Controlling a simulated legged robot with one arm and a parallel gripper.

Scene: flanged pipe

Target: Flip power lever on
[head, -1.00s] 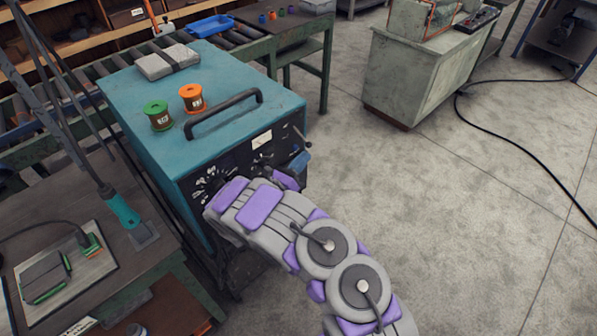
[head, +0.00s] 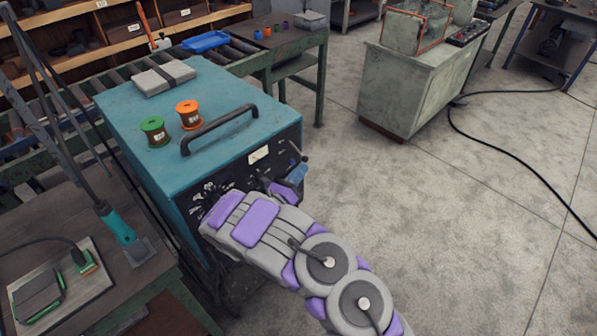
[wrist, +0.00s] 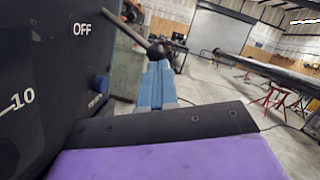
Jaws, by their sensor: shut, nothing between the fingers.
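The power lever (wrist: 130,30) is a thin grey rod with a dark ball end, sticking out from the black panel (wrist: 55,75) near the word OFF. In the head view the lever (head: 297,150) is at the right end of the teal machine's front panel. My gripper (wrist: 157,80) shows as shut blue fingers in the wrist view, just below the lever's ball. It also shows in the head view (head: 297,174), close under the lever. I cannot tell whether they touch. Nothing is held. My grey and purple arm hides part of the panel.
The teal machine (head: 225,105) carries a top handle (head: 220,130), a green spool (head: 155,131) and an orange spool (head: 189,114). A workbench (head: 70,225) with tools stands at left. The floor at right is open, with a black cable (head: 510,155) and a grey cabinet (head: 410,95).

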